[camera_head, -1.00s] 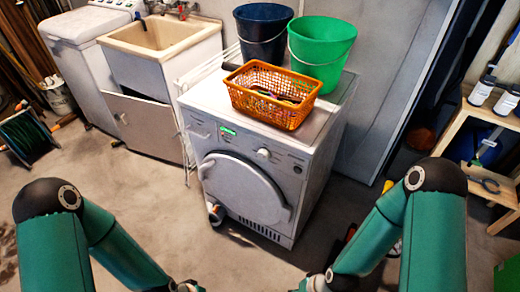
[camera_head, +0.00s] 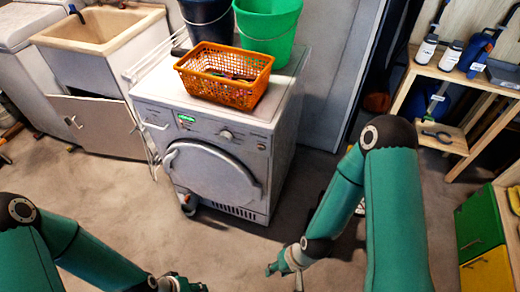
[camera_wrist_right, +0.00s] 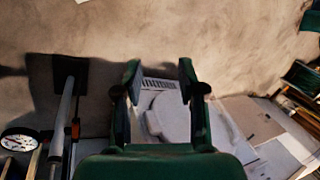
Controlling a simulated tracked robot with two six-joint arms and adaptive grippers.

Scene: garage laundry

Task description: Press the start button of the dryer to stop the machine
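The dryer (camera_head: 272,165) is a white front-loader with a round door (camera_head: 212,172), a lit green display (camera_head: 186,118) and a knob (camera_head: 226,134) on its upper front panel. A small button (camera_head: 261,146) shows at the panel's right; I cannot read its label. My right gripper (camera_head: 284,265) is low, in front of the dryer's right side and apart from it. In the right wrist view my right gripper (camera_wrist_right: 160,78) is open and empty, with the dryer (camera_wrist_right: 170,115) showing inverted between and beyond its fingers. My left gripper (camera_head: 178,284) is at the bottom edge, partly cut off.
An orange basket (camera_head: 222,88), a green bucket (camera_head: 268,30) and a dark blue bucket (camera_head: 208,20) stand on the dryer. A sink cabinet (camera_head: 95,125) is at left. Shelves (camera_head: 470,90) and a green-yellow cabinet (camera_head: 482,225) are at right.

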